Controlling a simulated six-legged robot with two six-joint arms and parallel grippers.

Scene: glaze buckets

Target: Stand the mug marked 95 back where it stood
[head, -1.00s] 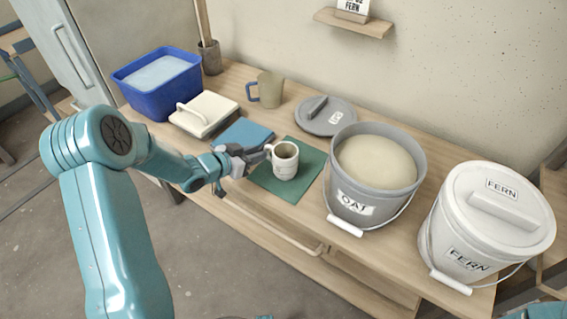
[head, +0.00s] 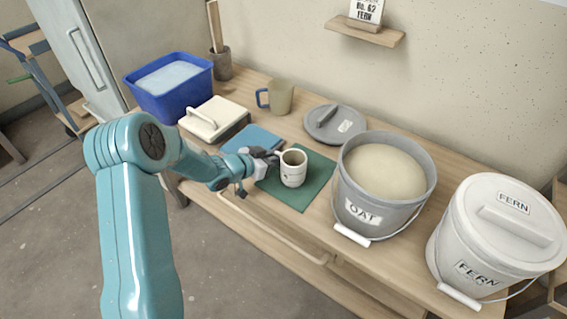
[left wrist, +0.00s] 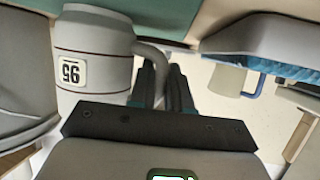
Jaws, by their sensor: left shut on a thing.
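The mug marked 95 (head: 293,167) is off-white with thin dark bands and stands upright at the green mat (head: 312,192). I cannot tell whether its base touches the mat. In the left wrist view the mug (left wrist: 92,60) is upside down, with its number label showing. My left gripper (head: 274,158) comes in from the left and is shut on the mug's handle. In the left wrist view the handle (left wrist: 160,58) passes between the fingers. My right gripper is out of view.
The grey OAT bucket (head: 348,205) stands close right of the mat, with the white FERN bucket (head: 450,255) beyond. A blue cloth (head: 250,140) and a white lidded box (head: 215,118) lie left. Behind are a blue-handled mug (head: 281,97), a grey lid (head: 330,122) and a blue tub (head: 175,98).

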